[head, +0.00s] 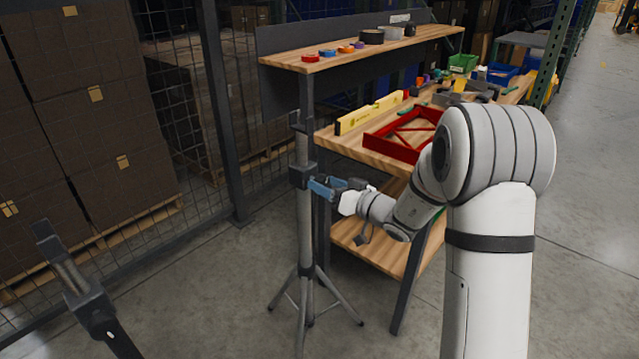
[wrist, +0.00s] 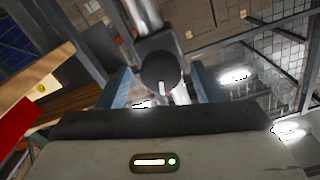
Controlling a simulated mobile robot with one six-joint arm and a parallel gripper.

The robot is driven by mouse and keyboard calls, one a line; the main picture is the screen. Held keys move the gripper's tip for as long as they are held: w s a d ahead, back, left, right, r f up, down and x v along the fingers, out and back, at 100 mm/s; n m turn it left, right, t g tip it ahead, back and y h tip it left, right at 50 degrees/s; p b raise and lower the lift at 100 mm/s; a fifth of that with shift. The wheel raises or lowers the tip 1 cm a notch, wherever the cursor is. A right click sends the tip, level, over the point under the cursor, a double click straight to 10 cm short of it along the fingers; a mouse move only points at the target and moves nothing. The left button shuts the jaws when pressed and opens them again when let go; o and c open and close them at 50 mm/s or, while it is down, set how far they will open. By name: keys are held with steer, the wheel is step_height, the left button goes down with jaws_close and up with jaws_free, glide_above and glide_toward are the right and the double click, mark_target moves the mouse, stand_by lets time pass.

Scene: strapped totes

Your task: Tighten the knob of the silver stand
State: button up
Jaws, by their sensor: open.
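The silver stand (head: 304,228) is an upright metal pole on splayed tripod legs, left of the workbench. It has a dark collar (head: 299,177) partway up. In the wrist view the round black knob (wrist: 159,68) with a pale line on its face sits on the collar, between the two blue fingers. My gripper (head: 314,187) reaches the collar from the right. It also shows in the wrist view (wrist: 162,78), open, with gaps visible beside the knob. In the head view the knob is hidden behind the fingers.
The wooden workbench (head: 350,147) stands close behind my gripper, with a red frame (head: 398,149) and a yellow level (head: 368,113). A black stand part (head: 82,291) is at the lower left. Wire fencing (head: 185,110) and stacked boxes stand behind.

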steer(key=shift+x, duration=1)
steer(key=shift+c, duration=0.3)
steer(key=c, duration=0.9)
